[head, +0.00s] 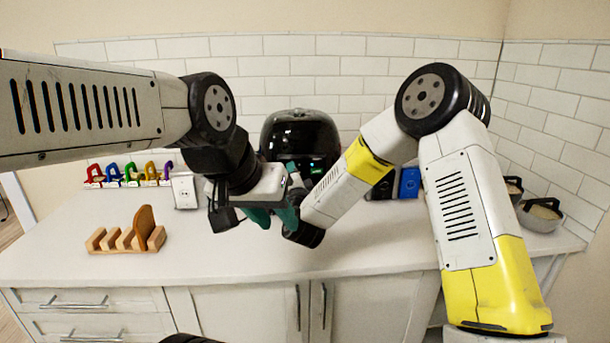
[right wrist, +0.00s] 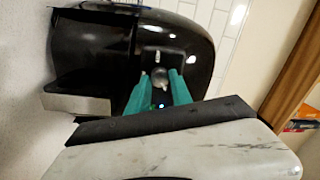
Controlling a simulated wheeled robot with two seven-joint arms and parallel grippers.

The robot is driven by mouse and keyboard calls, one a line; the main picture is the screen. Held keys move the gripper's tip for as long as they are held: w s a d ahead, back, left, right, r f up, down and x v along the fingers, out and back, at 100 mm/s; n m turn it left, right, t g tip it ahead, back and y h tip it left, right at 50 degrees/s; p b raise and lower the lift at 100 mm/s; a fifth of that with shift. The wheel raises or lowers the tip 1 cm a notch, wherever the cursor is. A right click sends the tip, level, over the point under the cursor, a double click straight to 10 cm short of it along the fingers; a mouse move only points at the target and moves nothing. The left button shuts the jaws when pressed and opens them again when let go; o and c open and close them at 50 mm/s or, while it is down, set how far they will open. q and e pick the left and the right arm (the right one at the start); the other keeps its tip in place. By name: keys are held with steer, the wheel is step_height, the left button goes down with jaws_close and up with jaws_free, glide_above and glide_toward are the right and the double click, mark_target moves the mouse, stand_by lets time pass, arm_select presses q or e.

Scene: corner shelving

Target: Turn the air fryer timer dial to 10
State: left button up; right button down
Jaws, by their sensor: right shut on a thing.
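The black, glossy air fryer (head: 300,130) stands against the back wall on the counter, its lower front hidden behind my arms. It fills the upper part of the right wrist view (right wrist: 195,50). Its small grey timer dial (right wrist: 160,77) sits between the teal fingers of my right gripper (right wrist: 159,82), which is shut on it. The dial's marks and setting are too small to read. In the head view my right gripper (head: 293,170) reaches the fryer's front. My left gripper (head: 262,217) hangs lower, in front of the fryer; its finger gap is unclear.
A wooden rack (head: 127,236) stands at the counter's left. Several coloured padlock-like things (head: 130,174) line the back left, near a white socket box (head: 185,190). A blue item (head: 409,183) and bowls (head: 541,214) are at right. The front counter is clear.

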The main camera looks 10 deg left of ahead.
stand_by(0.4)
steer(key=c, duration=1.1)
jaws_free()
steer(key=shift+c, duration=0.2)
steer(key=v, duration=0.7)
steer(key=shift+s, duration=0.4)
steer(key=shift+d, duration=0.15)
